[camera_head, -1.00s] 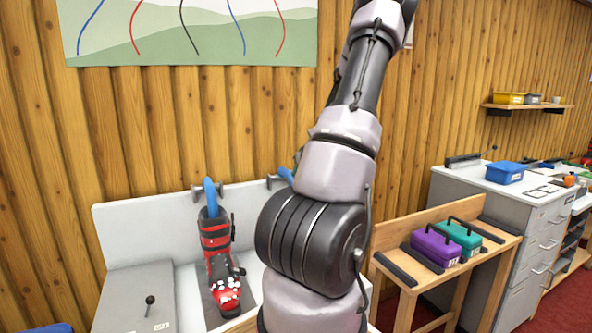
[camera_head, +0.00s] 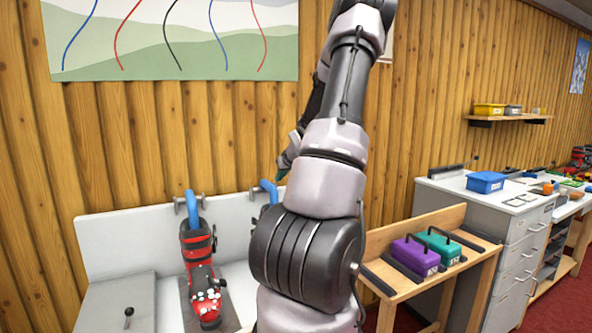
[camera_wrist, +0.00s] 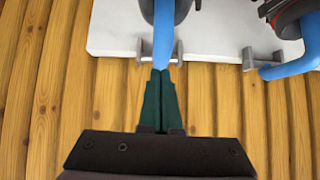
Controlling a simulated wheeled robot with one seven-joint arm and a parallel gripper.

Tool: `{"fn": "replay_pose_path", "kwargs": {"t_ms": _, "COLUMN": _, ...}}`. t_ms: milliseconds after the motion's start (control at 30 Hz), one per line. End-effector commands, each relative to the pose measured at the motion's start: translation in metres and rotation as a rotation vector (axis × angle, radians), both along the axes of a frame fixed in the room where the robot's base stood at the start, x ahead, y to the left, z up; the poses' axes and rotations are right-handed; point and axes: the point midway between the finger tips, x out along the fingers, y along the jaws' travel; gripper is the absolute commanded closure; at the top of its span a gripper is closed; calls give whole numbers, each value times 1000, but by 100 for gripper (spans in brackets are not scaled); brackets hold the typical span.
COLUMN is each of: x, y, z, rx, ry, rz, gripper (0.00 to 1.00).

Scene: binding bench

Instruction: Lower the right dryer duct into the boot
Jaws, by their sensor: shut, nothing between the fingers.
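The right dryer duct is a blue bent tube (camera_head: 267,187) at the back panel, partly hidden by my arm in the head view. In the wrist view this duct (camera_wrist: 164,38) runs up the picture from its grey bracket. A dark rounded shape, probably the right boot's top (camera_wrist: 150,9), lies behind it; in the head view my arm hides that boot. My gripper (camera_wrist: 160,76) has green fingers pressed together, empty, their tips at the near end of the duct. I cannot tell whether they touch it. In the head view my gripper (camera_head: 282,172) is just above the right duct.
The left blue duct (camera_head: 192,205) reaches down to a red and black boot (camera_head: 202,277). A white back panel (camera_head: 130,238) stands against the log wall. A grey box with a lever (camera_head: 117,300) is at left. A wooden stand (camera_head: 410,232) with purple and teal boxes is at right.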

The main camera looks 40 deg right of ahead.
Motion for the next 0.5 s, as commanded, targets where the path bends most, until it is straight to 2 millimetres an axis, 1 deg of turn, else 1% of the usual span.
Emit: {"fn": "replay_pose_path", "kwargs": {"t_ms": 500, "x": -47, "y": 9, "z": 32, "rx": -2, "ry": -2, "rz": 0, "gripper": 100}}
